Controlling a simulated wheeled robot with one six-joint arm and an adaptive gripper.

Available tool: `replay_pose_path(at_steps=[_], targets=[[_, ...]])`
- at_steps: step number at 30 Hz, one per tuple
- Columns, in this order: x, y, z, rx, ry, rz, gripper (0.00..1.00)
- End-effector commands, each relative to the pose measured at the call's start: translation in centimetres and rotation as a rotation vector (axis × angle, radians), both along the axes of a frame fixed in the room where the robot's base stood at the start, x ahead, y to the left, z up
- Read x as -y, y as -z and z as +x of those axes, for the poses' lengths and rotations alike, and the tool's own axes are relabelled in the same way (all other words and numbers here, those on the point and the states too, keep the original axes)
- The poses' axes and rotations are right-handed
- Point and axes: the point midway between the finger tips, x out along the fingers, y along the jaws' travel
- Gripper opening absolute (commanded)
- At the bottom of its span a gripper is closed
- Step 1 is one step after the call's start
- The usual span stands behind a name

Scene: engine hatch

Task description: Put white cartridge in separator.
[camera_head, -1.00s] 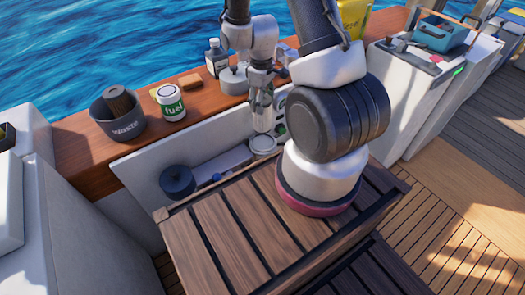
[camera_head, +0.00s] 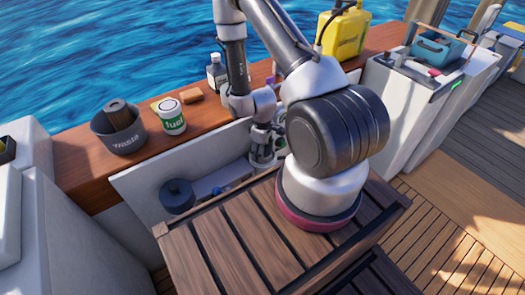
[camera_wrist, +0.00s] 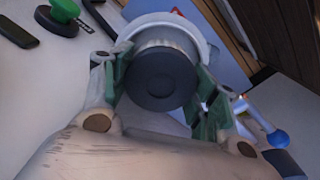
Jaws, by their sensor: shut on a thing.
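My gripper (camera_head: 263,148) is low inside the open engine hatch, close to a pale round rim (camera_head: 262,163) that looks like the separator. In the wrist view its green-padded fingers (camera_wrist: 163,88) are shut on the white cartridge (camera_wrist: 168,42), which shows a dark round end cap and a pale ribbed side. A white curved rim (camera_wrist: 213,48) lies around the far side of the cartridge. I cannot tell how deep the cartridge sits within it. In the head view the cartridge is mostly hidden by my gripper.
A dark round canister (camera_head: 177,196) stands left in the hatch.

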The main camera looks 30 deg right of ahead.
Motion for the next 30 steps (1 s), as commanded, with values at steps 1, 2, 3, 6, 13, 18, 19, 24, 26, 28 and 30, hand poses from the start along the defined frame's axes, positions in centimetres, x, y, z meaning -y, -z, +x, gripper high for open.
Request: replay_pose_path(at_steps=[1, 2, 3, 6, 13, 18, 19, 24, 26, 28, 30], targets=[[0.0, 0.1, 0.0, 0.0, 0.0, 0.0, 0.2], [0.0, 0.1, 0.0, 0.0, 0.0, 0.0, 0.2], [0.0, 0.1, 0.0, 0.001, 0.0, 0.0, 0.2], [0.0, 0.0, 0.0, 0.0, 0.0, 0.0, 0.2], [0.0, 0.3, 0.0, 0.0, 0.0, 0.0, 0.76], [0.0, 0.3, 0.0, 0.0, 0.0, 0.0, 0.81], [0.0, 0.3, 0.0, 0.0, 0.0, 0.0, 0.81], [0.0, 0.2, 0.0, 0.0, 0.0, 0.0, 0.81], [0.0, -0.2, 0.0, 0.001, 0.0, 0.0, 0.81], [0.0, -0.9, 0.1, 0.002, 0.0, 0.0, 0.81], [0.0, -2.2, 0.1, 0.004, 0.0, 0.0, 0.81]])
